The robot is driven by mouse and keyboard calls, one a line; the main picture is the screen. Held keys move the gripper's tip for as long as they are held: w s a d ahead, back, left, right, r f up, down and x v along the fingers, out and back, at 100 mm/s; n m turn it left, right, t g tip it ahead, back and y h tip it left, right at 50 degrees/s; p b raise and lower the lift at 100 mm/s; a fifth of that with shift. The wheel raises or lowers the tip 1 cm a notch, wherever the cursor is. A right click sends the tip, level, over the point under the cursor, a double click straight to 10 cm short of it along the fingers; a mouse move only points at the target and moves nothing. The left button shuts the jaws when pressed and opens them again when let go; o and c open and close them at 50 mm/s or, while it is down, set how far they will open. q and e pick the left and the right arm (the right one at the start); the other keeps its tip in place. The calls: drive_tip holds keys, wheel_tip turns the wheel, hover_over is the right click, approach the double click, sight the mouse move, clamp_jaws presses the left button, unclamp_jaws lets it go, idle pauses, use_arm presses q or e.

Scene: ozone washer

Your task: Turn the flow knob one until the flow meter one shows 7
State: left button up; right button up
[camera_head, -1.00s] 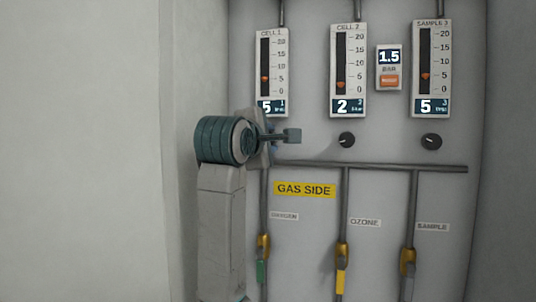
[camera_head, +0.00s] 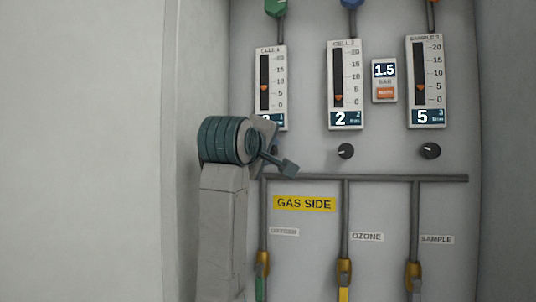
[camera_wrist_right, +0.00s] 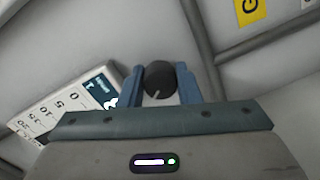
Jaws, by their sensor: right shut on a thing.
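Flow meter one (camera_head: 271,75), labelled CELL 1, is the leftmost white gauge in the head view. Its orange float stands between 5 and 10, near 7. Its digital readout (camera_head: 267,119) is partly covered by my right wrist, so I cannot read the digit surely. Flow knob one (camera_wrist_right: 158,77) is a dark round knob with a pale pointer line in the right wrist view. My right gripper (camera_wrist_right: 160,88) is shut on it, with a blue finger on each side. In the head view my right gripper (camera_head: 273,152) hides this knob. My left gripper is out of view.
The CELL 2 meter (camera_head: 346,85) reads 2 and the SAMPLE 3 meter (camera_head: 425,80) reads 5, each with a dark knob (camera_head: 345,151) below. A pressure display (camera_head: 384,80) shows 1.5. A horizontal pipe (camera_head: 390,178) runs below the knobs. Plain wall stands at the left.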

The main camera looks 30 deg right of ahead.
drive_tip(key=shift+f, duration=0.25)
drive_tip(key=o, duration=0.8)
drive_tip(key=shift+c, duration=0.2)
drive_tip(key=shift+o, duration=1)
drive_tip(key=shift+r, duration=0.15)
drive_tip(key=shift+a, duration=0.1)
drive_tip(key=b+v, duration=0.3)
drive_tip(key=v, duration=0.7)
drive_tip(key=shift+s+a+b, duration=0.25)
drive_tip(key=shift+b, duration=0.15)
